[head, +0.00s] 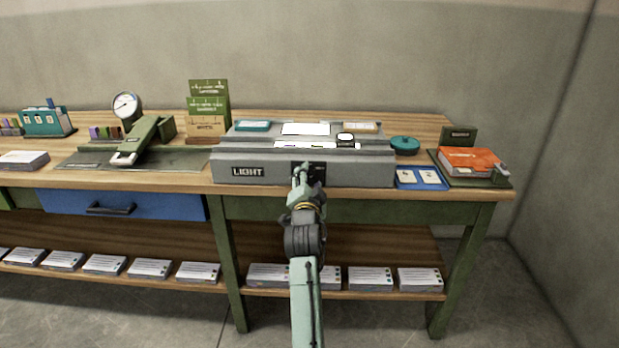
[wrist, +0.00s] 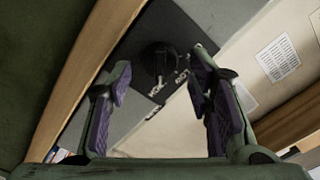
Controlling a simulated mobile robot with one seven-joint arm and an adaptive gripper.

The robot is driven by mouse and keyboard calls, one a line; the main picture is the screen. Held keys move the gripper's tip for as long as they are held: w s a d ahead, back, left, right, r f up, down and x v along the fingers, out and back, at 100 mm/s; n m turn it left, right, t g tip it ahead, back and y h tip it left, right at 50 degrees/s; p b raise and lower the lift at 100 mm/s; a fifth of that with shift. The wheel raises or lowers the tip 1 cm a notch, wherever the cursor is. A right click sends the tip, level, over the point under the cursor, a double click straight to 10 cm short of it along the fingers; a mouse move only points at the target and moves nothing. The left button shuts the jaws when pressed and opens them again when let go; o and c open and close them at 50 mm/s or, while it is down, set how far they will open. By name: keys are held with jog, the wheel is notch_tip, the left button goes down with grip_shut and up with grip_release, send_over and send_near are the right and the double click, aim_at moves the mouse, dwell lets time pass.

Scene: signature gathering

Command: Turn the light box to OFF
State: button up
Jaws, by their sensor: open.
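The grey light box (head: 228,157) stands on the wooden table, with a LIGHT label on its front face. Its top has a bright white panel (head: 305,129). My gripper (head: 308,178) is at the box's front face, before a dark plate that it partly hides. My gripper (wrist: 160,78) is open, with one finger on each side of the knob in the picture. I cannot tell whether either finger touches it.
A blue tray with cards (head: 421,178) lies just right of the box, near a teal round tin (head: 404,145) and an orange item (head: 469,161). A green stapler-like press (head: 145,140) is to the left. Paper stacks (head: 370,278) sit on the lower shelf.

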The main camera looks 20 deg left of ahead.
jog(key=shift+w, duration=0.2)
grip_shut()
dwell(0.6)
